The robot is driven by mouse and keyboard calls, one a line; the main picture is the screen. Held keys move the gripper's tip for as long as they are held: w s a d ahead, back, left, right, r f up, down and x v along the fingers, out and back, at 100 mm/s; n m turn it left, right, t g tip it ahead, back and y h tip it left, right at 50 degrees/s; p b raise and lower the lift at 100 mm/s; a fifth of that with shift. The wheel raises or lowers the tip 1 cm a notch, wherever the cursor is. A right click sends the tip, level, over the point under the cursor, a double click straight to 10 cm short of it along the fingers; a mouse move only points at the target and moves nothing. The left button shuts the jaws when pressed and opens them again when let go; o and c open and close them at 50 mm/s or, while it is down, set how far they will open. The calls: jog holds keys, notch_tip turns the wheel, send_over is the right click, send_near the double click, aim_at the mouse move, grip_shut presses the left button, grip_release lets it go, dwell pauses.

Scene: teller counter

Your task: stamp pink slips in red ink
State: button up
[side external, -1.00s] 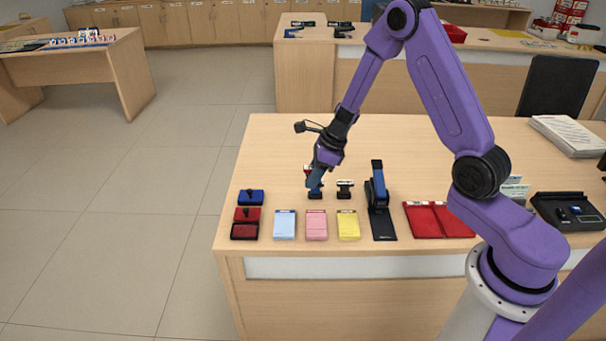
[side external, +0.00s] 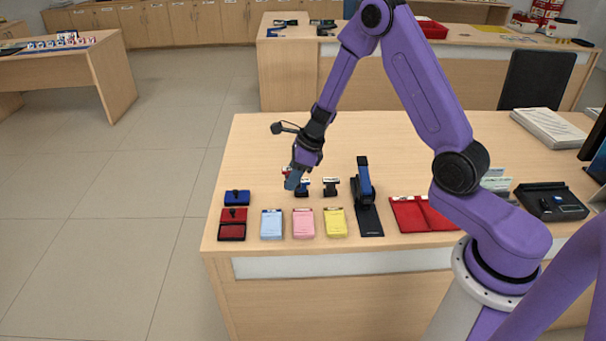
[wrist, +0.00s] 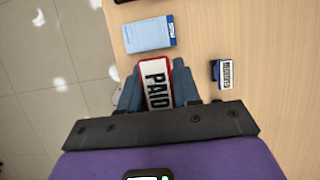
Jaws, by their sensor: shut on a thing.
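My gripper (side external: 293,181) is shut on a red-edged stamp (wrist: 157,85) with a white "PAID" label. In the side view it hangs just left of a blue stamp (side external: 302,188) on the counter; the held stamp is mostly hidden there. In the wrist view the blue stamp also shows to the right (wrist: 228,74). A black stamp (side external: 331,186) stands to its right. The pink slips (side external: 303,223) lie in a pad at the front, between light blue slips (side external: 271,224) and yellow slips (side external: 335,222). A red ink pad (side external: 232,232) lies at the front left, with a red piece (side external: 233,214) behind it.
A blue ink pad (side external: 237,197) is behind the red one. The counter behind the stamps is clear.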

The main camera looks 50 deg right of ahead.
jog(key=w+a+f, duration=0.2)
jog(key=w+a, duration=0.2)
jog(key=a, duration=0.4)
jog(key=w+a+f, duration=0.2)
jog(key=w+a, duration=0.3)
jog(key=a, duration=0.3)
jog(key=shift+s+f, duration=0.1)
jog(key=shift+f, duration=3)
jog(key=shift+f, duration=0.55)
jog(key=shift+r, duration=3)
jog(key=shift+d, duration=0.1)
jog(key=s+d+r, duration=0.2)
jog(key=s+d, duration=1)
jog(key=d, duration=0.4)
jog(key=shift+g, duration=0.5)
jog(key=shift+d+f, duration=0.15)
jog(key=shift+f, duration=3)
